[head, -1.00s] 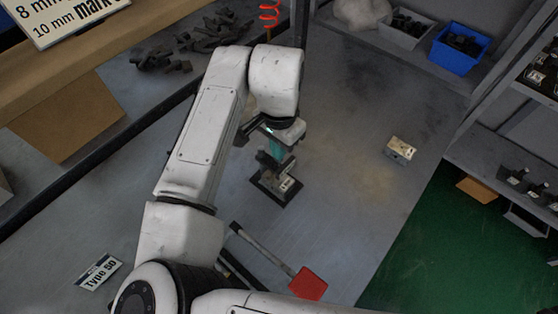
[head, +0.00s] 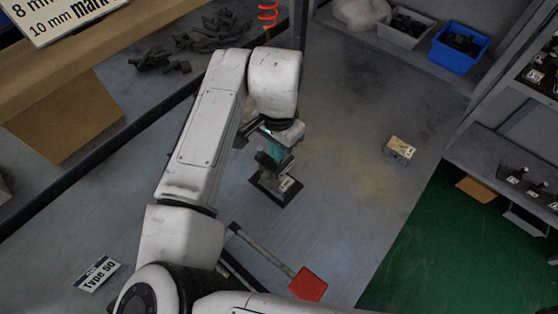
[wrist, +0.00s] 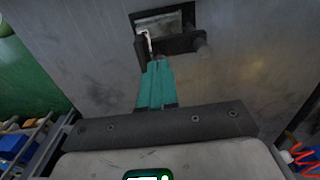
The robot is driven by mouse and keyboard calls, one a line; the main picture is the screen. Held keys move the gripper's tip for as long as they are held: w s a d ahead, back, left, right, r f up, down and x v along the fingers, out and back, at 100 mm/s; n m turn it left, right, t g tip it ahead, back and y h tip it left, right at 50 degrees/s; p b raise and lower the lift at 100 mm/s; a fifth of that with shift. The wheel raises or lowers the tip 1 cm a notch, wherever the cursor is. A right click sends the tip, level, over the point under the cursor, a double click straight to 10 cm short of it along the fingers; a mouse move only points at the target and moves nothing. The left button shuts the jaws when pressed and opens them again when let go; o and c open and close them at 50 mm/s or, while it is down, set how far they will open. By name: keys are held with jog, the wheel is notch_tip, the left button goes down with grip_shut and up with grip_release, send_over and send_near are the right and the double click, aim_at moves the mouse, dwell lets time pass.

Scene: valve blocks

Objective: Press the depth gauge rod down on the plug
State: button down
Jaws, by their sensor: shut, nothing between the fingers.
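A small assembly with a dark base plate (head: 267,193) stands on the grey bench, with a pale labelled block (head: 287,183) on it. It also shows in the wrist view as a metallic block (wrist: 160,24) with a dark bracket (wrist: 178,44) across it. A thin pale upright piece (wrist: 148,42) by the bracket may be the depth gauge rod; I cannot be sure. The plug cannot be made out. My gripper (wrist: 156,66) has teal fingers, shut and empty. Its tips (head: 268,160) are at or just above the assembly; contact cannot be told.
Another small block (head: 400,150) lies alone to the right on the bench. A red-ended tool (head: 308,284) lies nearer me. Dark parts (head: 215,35) are heaped at the back left. A grey bin and a blue bin (head: 460,46) stand at the back right. The bench between is clear.

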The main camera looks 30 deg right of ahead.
jog(key=shift+r+p, duration=1.2)
jog(key=shift+r, duration=0.2)
jog(key=shift+s, duration=0.1)
